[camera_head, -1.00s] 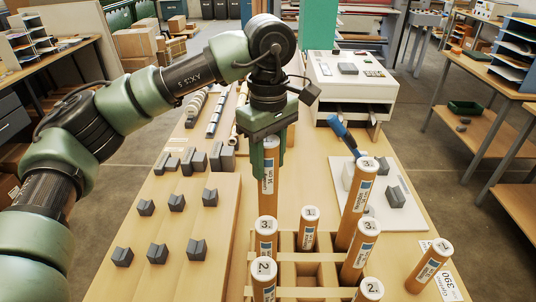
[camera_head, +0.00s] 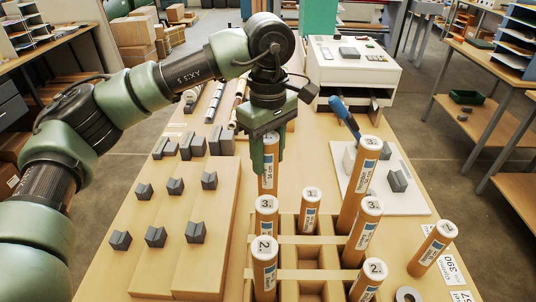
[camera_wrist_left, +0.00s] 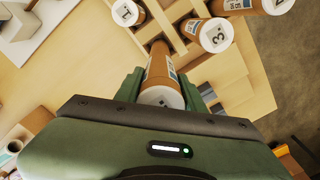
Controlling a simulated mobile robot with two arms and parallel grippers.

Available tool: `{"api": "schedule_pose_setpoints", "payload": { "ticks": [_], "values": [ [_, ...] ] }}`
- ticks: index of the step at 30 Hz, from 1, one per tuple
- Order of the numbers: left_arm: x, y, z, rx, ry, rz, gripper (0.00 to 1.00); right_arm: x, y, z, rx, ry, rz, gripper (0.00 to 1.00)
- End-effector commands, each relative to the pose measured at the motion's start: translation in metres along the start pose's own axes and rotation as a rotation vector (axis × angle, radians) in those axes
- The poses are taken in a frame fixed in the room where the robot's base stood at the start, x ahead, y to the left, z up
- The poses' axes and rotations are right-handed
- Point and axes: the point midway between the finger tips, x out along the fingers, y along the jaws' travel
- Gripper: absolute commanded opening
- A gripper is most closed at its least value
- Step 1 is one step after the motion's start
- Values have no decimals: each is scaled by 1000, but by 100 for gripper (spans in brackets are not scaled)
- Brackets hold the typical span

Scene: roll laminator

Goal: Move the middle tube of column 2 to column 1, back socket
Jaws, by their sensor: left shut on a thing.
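My left gripper (camera_head: 266,160) is shut on an upright brown tube (camera_head: 268,182) with a white label, near its top. The wooden rack (camera_head: 300,240) stands below and in front. The held tube is at the rack's back left, behind the left-column tube with a "3." cap (camera_head: 265,204), which hides its lower end. I cannot tell whether it is in a socket. In the left wrist view the held tube (camera_wrist_left: 161,78) points down at the rack corner. A tube with a "1." cap (camera_head: 311,195) stands in the second column. My right gripper is not in view.
A "2." tube (camera_head: 264,250) stands front left. Several tall tubes fill the right column, including a "3." tube (camera_head: 371,206). Grey blocks (camera_head: 195,232) sit on the left board. The white laminator (camera_head: 350,72) is behind.

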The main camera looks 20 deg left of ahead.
Motion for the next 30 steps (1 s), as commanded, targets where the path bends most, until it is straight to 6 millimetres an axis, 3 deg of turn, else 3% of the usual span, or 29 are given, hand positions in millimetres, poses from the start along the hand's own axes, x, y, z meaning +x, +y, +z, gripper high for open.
{"api": "schedule_pose_setpoints", "payload": {
  "ticks": [4, 5, 7, 8, 20, 30],
  "values": [
    [6, 0, 0, 0, 0, 1, 0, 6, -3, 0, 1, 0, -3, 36],
    [6, 0, 0, 0, 0, 1, 42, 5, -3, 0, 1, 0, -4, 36],
    [4, 0, 0, 0, 0, 1, 61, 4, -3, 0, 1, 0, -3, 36],
    [4, 0, 0, 0, 0, 1, 64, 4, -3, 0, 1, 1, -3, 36],
    [-2, 1, 0, 0, 0, 3, 64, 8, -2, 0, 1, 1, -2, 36],
    [-57, 0, 0, 0, 2, 3, 64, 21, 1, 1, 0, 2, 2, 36]
  ]
}}
